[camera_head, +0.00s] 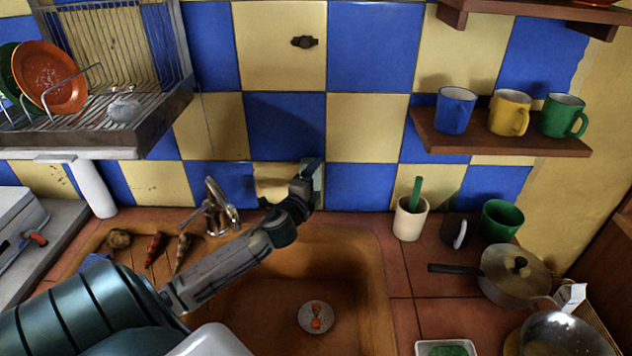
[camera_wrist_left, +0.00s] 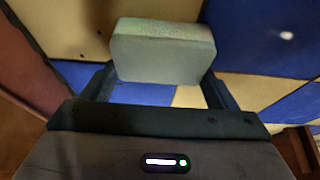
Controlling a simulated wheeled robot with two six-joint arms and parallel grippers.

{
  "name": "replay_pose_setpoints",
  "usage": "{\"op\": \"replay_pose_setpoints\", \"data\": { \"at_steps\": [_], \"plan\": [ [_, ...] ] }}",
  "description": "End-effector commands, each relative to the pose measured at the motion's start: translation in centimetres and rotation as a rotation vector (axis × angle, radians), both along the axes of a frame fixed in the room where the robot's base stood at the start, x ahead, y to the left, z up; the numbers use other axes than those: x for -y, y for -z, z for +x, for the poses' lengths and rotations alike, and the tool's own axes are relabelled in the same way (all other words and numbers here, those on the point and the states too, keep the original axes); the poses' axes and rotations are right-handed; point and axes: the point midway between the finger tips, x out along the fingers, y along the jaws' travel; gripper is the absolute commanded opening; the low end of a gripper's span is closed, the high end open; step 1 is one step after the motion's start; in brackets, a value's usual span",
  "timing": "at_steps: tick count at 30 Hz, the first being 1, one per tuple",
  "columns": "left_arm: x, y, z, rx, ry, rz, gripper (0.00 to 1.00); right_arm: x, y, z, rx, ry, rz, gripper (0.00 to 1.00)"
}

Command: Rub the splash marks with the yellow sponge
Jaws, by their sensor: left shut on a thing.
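My left gripper (camera_head: 305,182) reaches over the sink to the tiled wall and is shut on a pale block, which I take for the sponge (camera_head: 318,182). In the left wrist view the sponge (camera_wrist_left: 163,52) looks greyish green rather than yellow, held between the two fingers close to the tiles. I cannot tell whether it touches the wall. Small dark marks (camera_wrist_left: 82,56) show on a yellow tile left of the sponge in the wrist view. The wall behind the sponge is hidden. My right gripper is not in view.
The brown sink (camera_head: 270,310) lies below, with a small plate (camera_head: 316,318) in it. The tap (camera_head: 220,205) stands left of my gripper. A dish rack (camera_head: 130,110) hangs at upper left, a mug shelf (camera_head: 500,140) at right. A utensil cup (camera_head: 410,218) and pot (camera_head: 515,270) stand on the right counter.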

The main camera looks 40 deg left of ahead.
Motion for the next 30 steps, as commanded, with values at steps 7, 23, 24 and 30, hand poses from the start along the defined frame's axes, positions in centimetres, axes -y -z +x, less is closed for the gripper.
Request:
{"op": "replay_pose_setpoints", "data": {
  "at_steps": [7, 23, 24, 30],
  "plan": [
    [1.3, 0.0, -1.4, 0.000, 0.003, 0.001, 0.63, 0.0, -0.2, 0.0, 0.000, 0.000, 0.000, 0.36],
    [3.9, -0.1, -4.6, 0.001, 0.001, -0.001, 0.63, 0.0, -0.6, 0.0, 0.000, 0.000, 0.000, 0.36],
    [3.9, -0.1, -4.6, 0.001, 0.001, -0.001, 0.63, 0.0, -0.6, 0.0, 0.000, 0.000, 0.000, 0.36],
    [3.9, -0.1, -4.6, 0.001, 0.001, 0.000, 0.63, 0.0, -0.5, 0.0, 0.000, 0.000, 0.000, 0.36]
  ]
}}
